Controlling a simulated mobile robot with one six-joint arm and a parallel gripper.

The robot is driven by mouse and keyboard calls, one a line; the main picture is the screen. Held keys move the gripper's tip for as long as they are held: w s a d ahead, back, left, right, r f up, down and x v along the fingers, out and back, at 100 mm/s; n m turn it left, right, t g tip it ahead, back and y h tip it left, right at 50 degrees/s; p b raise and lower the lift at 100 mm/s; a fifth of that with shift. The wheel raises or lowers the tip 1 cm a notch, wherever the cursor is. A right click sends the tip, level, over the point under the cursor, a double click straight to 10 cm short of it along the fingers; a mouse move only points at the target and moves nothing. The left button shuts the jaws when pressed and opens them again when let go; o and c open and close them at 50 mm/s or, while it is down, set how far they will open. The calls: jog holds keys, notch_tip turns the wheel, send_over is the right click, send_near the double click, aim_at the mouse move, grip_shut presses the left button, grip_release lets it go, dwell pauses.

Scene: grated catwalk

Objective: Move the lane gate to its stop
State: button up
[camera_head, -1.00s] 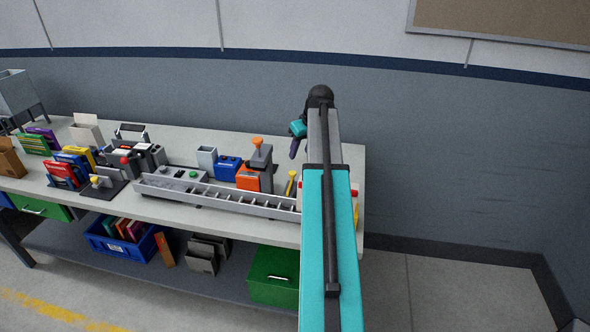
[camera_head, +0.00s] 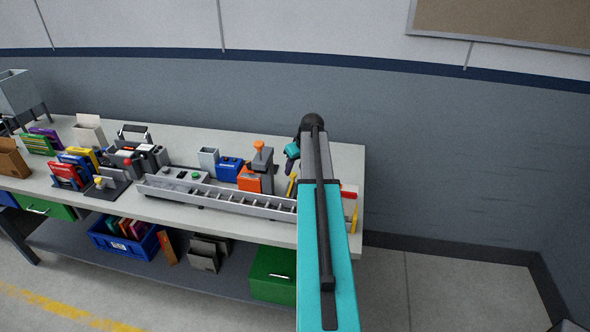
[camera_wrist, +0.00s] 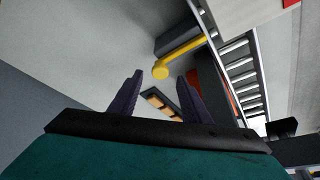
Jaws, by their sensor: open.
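The long grey lane rail (camera_head: 215,197) with cross slats lies along the front of the bench, its right end hidden by my arm. A yellow handle (camera_wrist: 175,59) with a round knob, seemingly the lane gate's, crosses towards the rail in the wrist view. A yellow bar also shows beside my arm in the head view (camera_head: 291,187). My gripper (camera_wrist: 162,74) is open and empty. Its two dark purple fingers lie either side of the knob's place in the picture; contact cannot be told. In the head view my gripper (camera_head: 290,165) is partly hidden above the bench's right part.
An orange-topped grey device (camera_head: 261,170), a blue box (camera_head: 229,167) and a grey bin (camera_head: 208,158) stand behind the rail. A red piece (camera_head: 349,191) and a yellow piece (camera_head: 355,216) sit right of my arm. The bench's back right is clear.

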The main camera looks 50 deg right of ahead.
aim_at(293, 174)
jog(key=shift+p+x, duration=0.5)
jog(key=shift+x, duration=1.05)
